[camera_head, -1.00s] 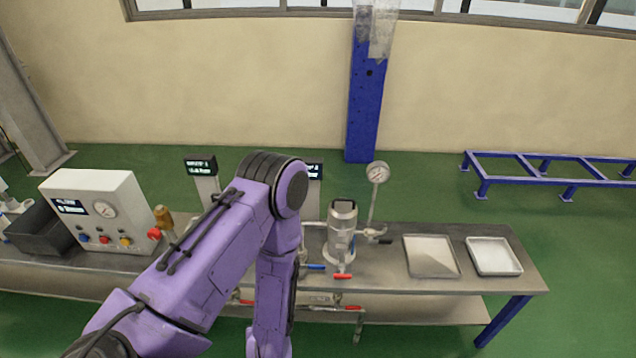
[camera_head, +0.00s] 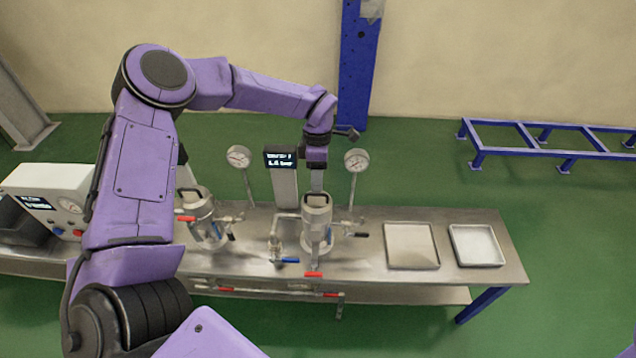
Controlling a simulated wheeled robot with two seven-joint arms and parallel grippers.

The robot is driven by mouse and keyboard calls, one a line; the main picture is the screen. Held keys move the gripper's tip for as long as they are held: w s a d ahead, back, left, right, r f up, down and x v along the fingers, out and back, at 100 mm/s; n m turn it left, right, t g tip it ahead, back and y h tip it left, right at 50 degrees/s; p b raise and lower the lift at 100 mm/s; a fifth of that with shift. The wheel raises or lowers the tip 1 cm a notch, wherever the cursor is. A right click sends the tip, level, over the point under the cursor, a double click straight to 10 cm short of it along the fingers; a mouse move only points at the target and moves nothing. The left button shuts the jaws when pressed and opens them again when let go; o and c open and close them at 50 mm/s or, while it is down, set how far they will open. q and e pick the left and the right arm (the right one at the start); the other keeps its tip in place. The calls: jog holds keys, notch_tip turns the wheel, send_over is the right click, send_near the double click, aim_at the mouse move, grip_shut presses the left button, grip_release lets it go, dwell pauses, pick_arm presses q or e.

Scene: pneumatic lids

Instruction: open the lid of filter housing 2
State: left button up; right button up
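Two metal filter housings stand upright on the steel bench. The right housing (camera_head: 317,222) has its lid on top, and the left housing (camera_head: 205,222) is partly hidden by my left arm. I cannot read a number on either one. My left gripper (camera_head: 317,188) points down just above the lid of the right housing. It is too small to tell whether its fingers are open, or whether they touch the lid. My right gripper is not in view.
Pressure gauges (camera_head: 356,160) and a display post (camera_head: 283,175) stand behind the housings. Red and blue valve handles stick out around them, including a red one (camera_head: 313,274) in front. Two shallow trays (camera_head: 437,262) lie at the bench's right. A control box (camera_head: 45,195) sits at left.

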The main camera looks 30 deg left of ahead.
aim_at(317, 204)
pick_arm(q)
jog(key=shift+s+d+f, duration=0.1)
jog(key=shift+s+f, duration=0.05)
jog(key=shift+f, duration=0.6)
jog(key=shift+s+d+f, duration=0.1)
jog(key=shift+f, duration=0.6)
grip_shut()
